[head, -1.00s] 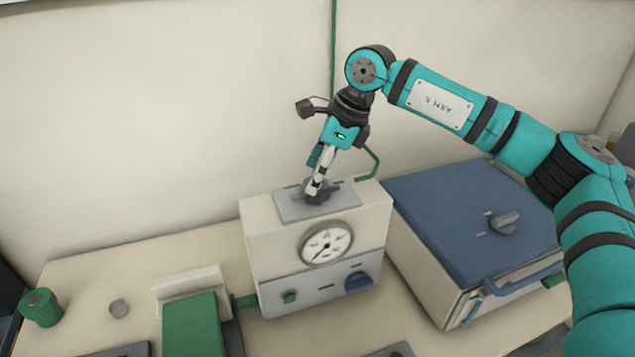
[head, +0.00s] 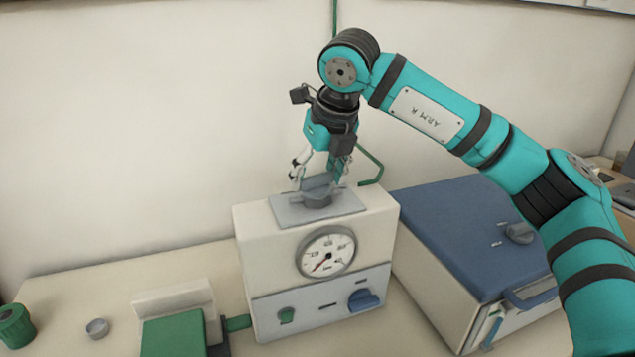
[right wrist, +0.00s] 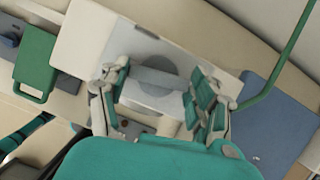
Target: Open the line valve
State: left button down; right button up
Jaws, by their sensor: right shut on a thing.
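The line valve's grey handle (head: 318,192) is a bar on a round hub. It stands on a pale plate (head: 345,206) on top of a cream box (head: 250,240). My right gripper (head: 318,182) points down from above, with one finger at each end of the bar, shut on it. In the right wrist view the bar (right wrist: 155,80) lies between the two fingers (right wrist: 157,88), above its round hub. The fingers partly hide the bar ends. A round gauge (head: 326,252) on the box front has its red needle toward the lower left. My left gripper is not in view.
A blue-lidded furnace (head: 455,230) stands close on the right. A green pipe (head: 372,165) runs behind. A green block (head: 172,335) and green cap (head: 14,326) are at left.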

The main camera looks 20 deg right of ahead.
jog(key=shift+m+h+b, duration=0.4)
jog(key=shift+m+b, duration=0.1)
jog(key=shift+m, duration=0.5)
jog(key=o, duration=1.2)
jog(key=v, duration=1.2)
jog(key=shift+a+r, duration=0.1)
